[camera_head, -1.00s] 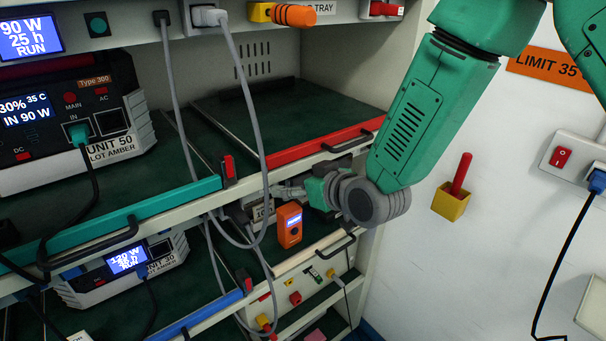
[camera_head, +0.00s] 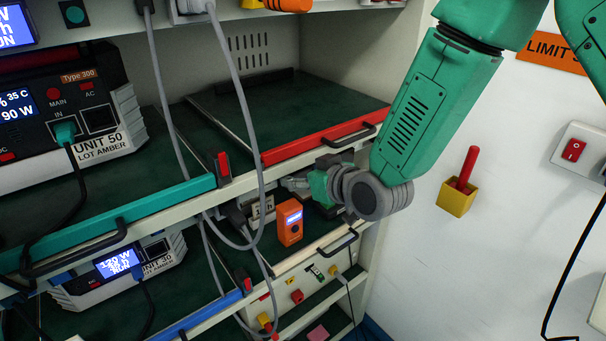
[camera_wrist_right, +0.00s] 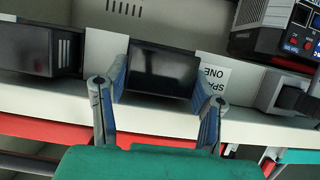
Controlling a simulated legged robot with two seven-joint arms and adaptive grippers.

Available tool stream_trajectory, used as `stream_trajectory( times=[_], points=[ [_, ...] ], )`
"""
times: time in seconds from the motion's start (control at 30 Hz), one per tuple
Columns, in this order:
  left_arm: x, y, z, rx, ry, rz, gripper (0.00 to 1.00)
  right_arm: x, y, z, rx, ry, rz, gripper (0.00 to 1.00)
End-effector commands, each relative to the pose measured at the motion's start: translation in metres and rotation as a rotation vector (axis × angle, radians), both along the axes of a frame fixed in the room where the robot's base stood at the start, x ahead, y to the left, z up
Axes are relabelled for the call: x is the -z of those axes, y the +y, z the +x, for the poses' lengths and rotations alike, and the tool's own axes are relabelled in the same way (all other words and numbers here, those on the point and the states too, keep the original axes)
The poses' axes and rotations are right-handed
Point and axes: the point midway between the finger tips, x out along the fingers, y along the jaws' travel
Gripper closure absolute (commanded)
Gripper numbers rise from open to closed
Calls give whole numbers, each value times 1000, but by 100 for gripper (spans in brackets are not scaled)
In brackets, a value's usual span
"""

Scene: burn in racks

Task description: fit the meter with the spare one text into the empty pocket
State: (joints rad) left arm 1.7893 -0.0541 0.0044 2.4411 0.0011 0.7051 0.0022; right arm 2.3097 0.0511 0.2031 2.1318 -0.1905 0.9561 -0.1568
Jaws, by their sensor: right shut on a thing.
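My right gripper (camera_head: 300,184) reaches into the rack below the red-fronted shelf. In the right wrist view, the fingers (camera_wrist_right: 158,95) are shut on the sides of a dark box-shaped thing (camera_wrist_right: 160,72), which I take for the meter. A white label (camera_wrist_right: 214,76), upside down and partly covered, reads "SPA... ONE" just right of the held thing. In the head view, the arm and gripper mostly hide the held thing. An orange meter (camera_head: 289,222) with a lit blue screen stands left of and below the gripper. I cannot pick out the empty pocket. My left gripper is not in view.
Grey cables (camera_head: 243,120) hang in front of the shelves, left of my gripper. A red shelf front (camera_head: 315,138) lies above it. Another dark device (camera_wrist_right: 40,50) sits left in the wrist view. A yellow holder (camera_head: 455,198) is on the right wall.

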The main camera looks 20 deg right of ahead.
Motion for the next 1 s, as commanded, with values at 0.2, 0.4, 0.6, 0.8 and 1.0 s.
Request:
stream_trajectory(
  times=[0.2, 0.4, 0.6, 0.8, 1.0],
  points=[
    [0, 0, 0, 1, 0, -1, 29, 2, 3, -2, -3, 7, -2, 95],
    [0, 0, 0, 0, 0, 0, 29, 3, 1, -4, -1, 8, -4, 95],
    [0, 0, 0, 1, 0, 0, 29, 3, -1, -7, -3, 11, -3, 96],
    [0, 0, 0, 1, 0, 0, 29, 4, -2, -10, -1, 13, -3, 96],
    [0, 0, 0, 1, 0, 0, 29, 4, -4, -12, 1, 13, -3, 96]
  ],
)
